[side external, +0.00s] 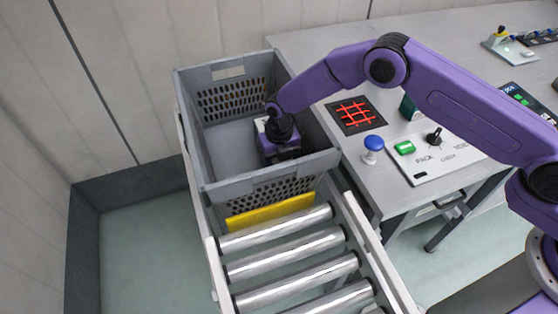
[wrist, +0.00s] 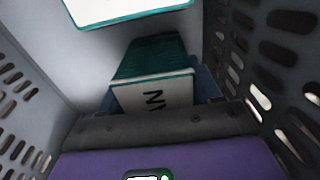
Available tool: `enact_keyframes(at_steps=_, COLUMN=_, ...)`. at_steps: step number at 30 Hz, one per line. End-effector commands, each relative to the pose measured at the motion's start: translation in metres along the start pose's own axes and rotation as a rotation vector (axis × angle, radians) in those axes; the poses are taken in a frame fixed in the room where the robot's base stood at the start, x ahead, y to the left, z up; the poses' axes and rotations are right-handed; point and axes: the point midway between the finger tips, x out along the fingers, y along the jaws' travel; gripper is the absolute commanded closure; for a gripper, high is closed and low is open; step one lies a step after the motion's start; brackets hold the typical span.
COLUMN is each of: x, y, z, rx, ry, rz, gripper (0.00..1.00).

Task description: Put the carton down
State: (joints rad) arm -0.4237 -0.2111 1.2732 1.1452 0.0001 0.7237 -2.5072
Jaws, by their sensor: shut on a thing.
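My gripper (side external: 281,150) points down inside the grey tote (side external: 222,179), at its right side. It is shut on a teal and white carton (wrist: 153,93) with dark letters on its white face. In the wrist view this carton shows just beyond the dark edge of my gripper. Its lower part is hidden, so I cannot tell whether it touches the tote floor. Another white carton with a teal edge (wrist: 122,9) is cut off at the top of the wrist view. In the side view my gripper hides most of what is below it.
The tote has perforated walls and stands past a yellow bar (side external: 270,214) at the end of a roller conveyor (side external: 285,249). A grey bench (side external: 320,52) on the right bears a red grid panel (side external: 355,114), a blue knob (side external: 373,144) and a control panel (side external: 432,158). The tote's left floor looks clear.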

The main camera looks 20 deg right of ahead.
Motion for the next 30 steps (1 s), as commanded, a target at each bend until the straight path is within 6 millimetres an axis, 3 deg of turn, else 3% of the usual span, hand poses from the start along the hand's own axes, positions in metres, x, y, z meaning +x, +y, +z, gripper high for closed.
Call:
enact_keyframes(at_steps=8, x=0.001, y=0.000, z=0.001, rx=0.000, ry=-0.002, rz=0.001, gripper=0.78)
enact_keyframes(at_steps=9, x=0.001, y=0.000, z=0.000, rx=0.000, ry=-0.001, rz=0.001, gripper=0.27)
enact_keyframes(at_steps=11, x=0.001, y=0.000, z=0.000, rx=0.000, ry=-0.001, rz=0.001, gripper=0.12)
enact_keyframes(at_steps=23, x=-0.006, y=0.000, z=0.001, rx=0.000, ry=-0.001, rz=0.001, gripper=0.12)
enact_keyframes(at_steps=30, x=-0.045, y=0.001, z=0.002, rx=0.000, ry=-0.004, rz=0.003, gripper=0.12)
